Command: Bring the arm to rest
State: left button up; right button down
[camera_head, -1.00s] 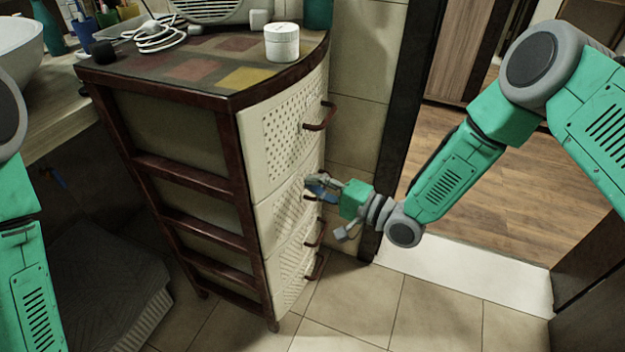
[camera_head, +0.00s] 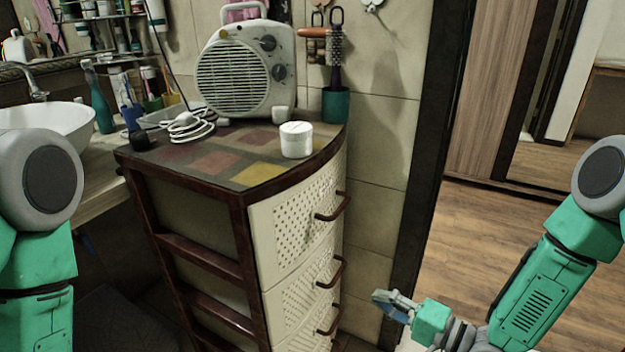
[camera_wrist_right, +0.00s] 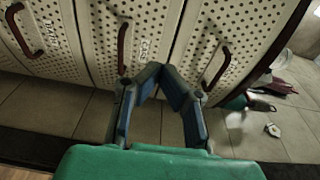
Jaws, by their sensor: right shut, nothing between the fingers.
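My right gripper (camera_head: 385,300) is in front of and to the right of the drawer cabinet (camera_head: 247,270), below the middle of the head view. It holds nothing, and its fingers are shut. In the right wrist view the gripper (camera_wrist_right: 160,72) has its blue-padded fingers meeting towards the tips, with the perforated drawer fronts (camera_wrist_right: 150,25) behind them. A gap shows between the gripper and the nearest drawer handle (camera_head: 330,318) in the head view. The upper part of my left arm shows at the left edge. Its gripper is out of the frame.
A heater (camera_head: 245,72), a white jar (camera_head: 296,140) and a green cup with a brush (camera_head: 336,104) stand on the cabinet top. A sink (camera_head: 50,122) is at the left. A dark door frame (camera_head: 432,150) and open wooden floor (camera_head: 450,235) lie to the right.

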jog(key=s+a+f+n+g+h+p, duration=0.15)
jog(key=s+f+n+g+h, duration=0.55)
jog(key=s, duration=0.7)
pick_arm(q)
jog(key=r, duration=0.1)
jog(key=a+r+p, duration=0.1)
jog(key=shift+r, duration=0.4)
pick_arm(e)
jog(key=s+d+f+n+g+h, duration=0.2)
jog(key=s+d+g+h, duration=0.2)
jog(key=s+d, duration=0.6)
jog(key=s+h, duration=0.2)
jog(key=s, duration=0.2)
jog(key=shift+s+d+f+g, duration=0.2)
jog(key=shift+d+f+g, duration=0.05)
jog(key=shift+f+g, duration=0.05)
jog(key=shift+a, duration=0.1)
